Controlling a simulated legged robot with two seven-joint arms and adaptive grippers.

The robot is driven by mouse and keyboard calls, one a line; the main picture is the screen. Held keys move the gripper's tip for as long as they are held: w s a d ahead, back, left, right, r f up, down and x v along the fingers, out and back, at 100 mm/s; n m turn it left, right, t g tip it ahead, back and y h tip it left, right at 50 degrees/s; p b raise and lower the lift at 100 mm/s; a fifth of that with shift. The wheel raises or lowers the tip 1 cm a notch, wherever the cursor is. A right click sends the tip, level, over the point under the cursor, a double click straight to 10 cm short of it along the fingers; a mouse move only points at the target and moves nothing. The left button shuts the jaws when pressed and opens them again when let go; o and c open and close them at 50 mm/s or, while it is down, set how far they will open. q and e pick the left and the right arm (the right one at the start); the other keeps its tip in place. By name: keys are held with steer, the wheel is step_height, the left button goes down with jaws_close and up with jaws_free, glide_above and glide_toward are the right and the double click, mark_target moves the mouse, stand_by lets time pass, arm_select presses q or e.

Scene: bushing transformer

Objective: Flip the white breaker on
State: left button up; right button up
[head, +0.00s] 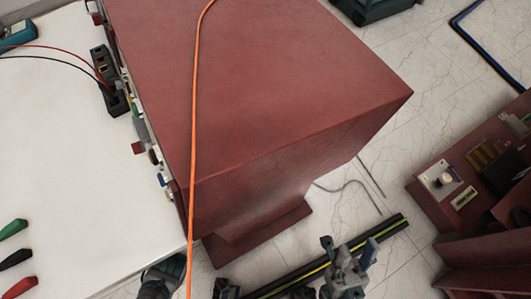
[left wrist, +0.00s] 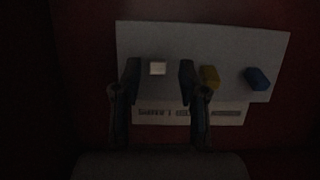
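In the left wrist view, which is dark, the small white breaker (left wrist: 157,68) sits on a pale panel (left wrist: 200,40). My left gripper (left wrist: 158,78) is open, with one finger on each side of the breaker in this view. A gap shows between each finger and the breaker, and I cannot tell the depth between them. A yellow breaker (left wrist: 209,76) is just right of the right finger, and a blue one (left wrist: 256,78) is farther right. My right gripper (head: 348,252) is open and empty at the bottom of the head view, above the floor.
A large red cabinet (head: 270,80) fills the middle of the head view, with an orange cable (head: 194,110) over it. A white table (head: 60,160) is at left with a black power strip (head: 106,75). A black-and-yellow bar (head: 385,231) lies near my right gripper. Red equipment (head: 440,205) stands at right.

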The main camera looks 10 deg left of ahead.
arm_select(q)
steer(key=shift+s+f, duration=0.1)
steer(key=v, duration=1.2)
